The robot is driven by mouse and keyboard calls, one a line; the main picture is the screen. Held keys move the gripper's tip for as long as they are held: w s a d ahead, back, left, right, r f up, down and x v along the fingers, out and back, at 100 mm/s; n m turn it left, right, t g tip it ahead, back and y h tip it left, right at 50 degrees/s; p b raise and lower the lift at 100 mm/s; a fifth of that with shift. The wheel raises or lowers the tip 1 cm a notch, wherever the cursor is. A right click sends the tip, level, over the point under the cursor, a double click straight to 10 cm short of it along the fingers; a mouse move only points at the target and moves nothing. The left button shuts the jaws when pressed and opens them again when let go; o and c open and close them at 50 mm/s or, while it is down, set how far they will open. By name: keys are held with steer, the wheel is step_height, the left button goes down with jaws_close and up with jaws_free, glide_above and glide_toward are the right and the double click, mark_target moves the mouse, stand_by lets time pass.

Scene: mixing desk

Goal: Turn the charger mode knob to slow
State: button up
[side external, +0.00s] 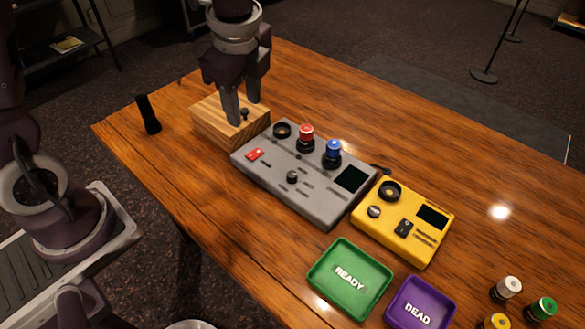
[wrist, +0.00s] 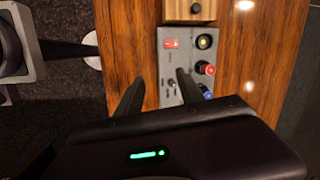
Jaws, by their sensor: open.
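The grey charger box (side external: 318,205) sits on the wooden desk, with a dark screen at its right end. Its small dark knob (side external: 292,177) is on the front half of the top face; it also shows in the wrist view (wrist: 172,83). I cannot read the knob's labels or setting. A red-topped cell (side external: 306,134) and a blue-topped cell (side external: 333,150) stand upright in the charger, beside an empty round socket (side external: 282,130). My gripper (side external: 244,112) is open, pointing down over the wooden block left of the charger.
A red switch (side external: 254,155) is on the charger. The wooden block (side external: 215,124) bears a small dark peg or knob (wrist: 196,7). A yellow device (side external: 425,250), green READY tray (side external: 322,290), purple DEAD tray (side external: 398,319) and loose cells (side external: 508,288) lie right.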

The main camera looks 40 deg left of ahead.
mark_target(292, 174)
steer(key=w+d+f+m, duration=0.1)
steer(key=w+f+m, duration=0.1)
steer(key=f, duration=0.2)
steer(key=w+d+f+m+g+h, duration=0.1)
steer(key=w+d+f+m, duration=0.1)
steer(key=f+m, duration=0.1)
steer(key=w+d+f+m+g, duration=0.1)
steer(key=w+d+f+m, duration=0.1)
steer(key=f, duration=0.3)
steer(key=shift+w+d+m+h, duration=0.15)
steer(key=shift+w+m+h, duration=0.15)
steer(key=shift+w+h, duration=0.1)
step_height(292, 174, down, 7)
steer(key=shift+s+f, duration=0.1)
steer(key=shift+f, duration=0.05)
steer(key=shift+c, duration=0.5)
jaws_close()
